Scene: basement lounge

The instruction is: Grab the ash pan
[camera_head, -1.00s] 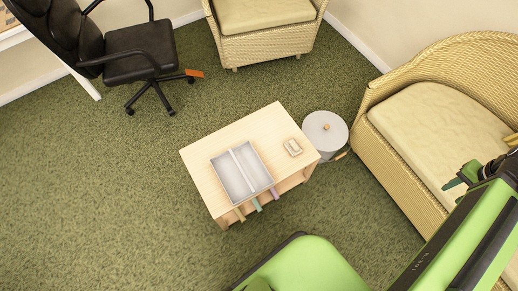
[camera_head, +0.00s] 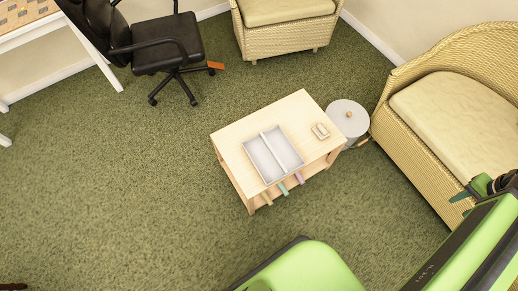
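No thing in view is clearly an ash pan. A pale grey two-part tray (camera_head: 274,153) lies on the small wooden table (camera_head: 234,134) and looks empty. A grey round lidded bin (camera_head: 346,117) with a wooden knob stands on the carpet at the table's right end. A small orange thing (camera_head: 216,65) is by the office chair's base. My gripper (camera_head: 480,188) is at the right edge, in front of the wicker sofa and well apart from the table. It is partly cut off, so its opening is unclear.
A small light dish (camera_head: 320,131) sits on the table, and several coloured handles stick out beneath its top. A black office chair (camera_head: 170,55), a wicker armchair (camera_head: 285,35) and a wicker sofa (camera_head: 455,120) stand around. Carpet at left (camera_head: 110,190) is open.

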